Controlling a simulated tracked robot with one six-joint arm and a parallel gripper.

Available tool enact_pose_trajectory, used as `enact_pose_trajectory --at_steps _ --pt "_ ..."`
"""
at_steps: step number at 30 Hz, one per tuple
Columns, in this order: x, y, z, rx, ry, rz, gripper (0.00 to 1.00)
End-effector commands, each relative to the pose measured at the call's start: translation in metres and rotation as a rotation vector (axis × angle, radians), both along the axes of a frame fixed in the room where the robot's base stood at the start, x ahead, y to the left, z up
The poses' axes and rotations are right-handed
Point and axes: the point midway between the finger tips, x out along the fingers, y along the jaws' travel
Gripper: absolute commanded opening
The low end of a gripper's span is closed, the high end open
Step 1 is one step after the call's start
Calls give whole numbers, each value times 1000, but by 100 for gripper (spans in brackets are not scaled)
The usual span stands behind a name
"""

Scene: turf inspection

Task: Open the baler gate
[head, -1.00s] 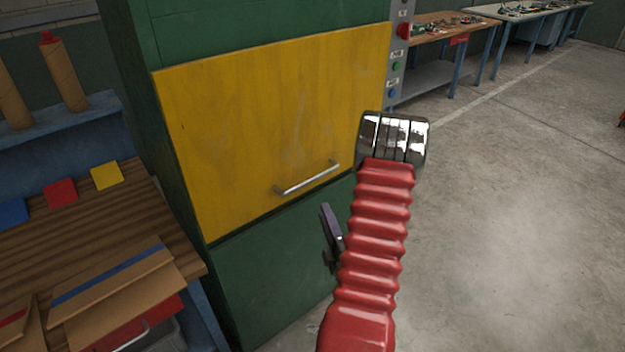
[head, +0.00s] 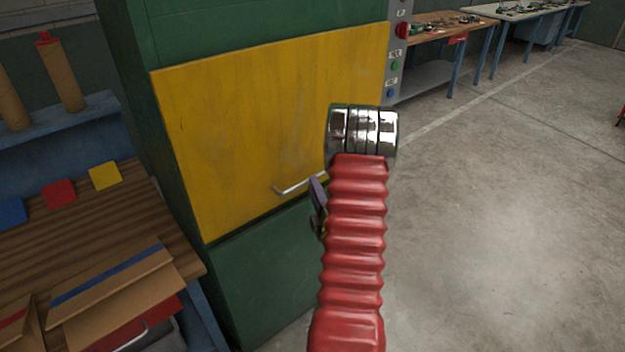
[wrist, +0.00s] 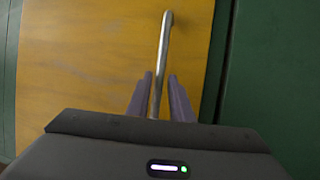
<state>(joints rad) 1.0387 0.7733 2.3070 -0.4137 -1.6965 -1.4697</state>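The baler gate is a yellow panel (head: 240,120) on the front of a green cabinet. It is shut, flush with the green front. Its silver bar handle (head: 292,187) is near the lower edge, its right end hidden behind my arm. In the wrist view the gate (wrist: 90,60) fills the left and middle, and the handle (wrist: 164,45) runs down between my fingers. My gripper (wrist: 160,76) is open, one purple-grey finger on each side of the handle, with gaps showing.
A control panel with buttons (head: 394,66) is on the cabinet's right side. A wooden bench (head: 110,225) with coloured squares and cardboard stands close on the left. Workbenches (head: 440,25) are at the back.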

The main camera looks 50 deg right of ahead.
Motion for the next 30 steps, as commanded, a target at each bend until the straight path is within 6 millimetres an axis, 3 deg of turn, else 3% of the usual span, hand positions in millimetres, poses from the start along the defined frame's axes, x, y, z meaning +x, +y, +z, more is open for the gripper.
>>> enact_pose_trajectory --at_steps 7,18,27,30 --pt "25 -17 6 -2 0 2 20" --pt "29 -20 6 1 0 1 20" --pt "29 -20 6 1 2 1 0" --pt "29 -20 6 1 2 1 0"
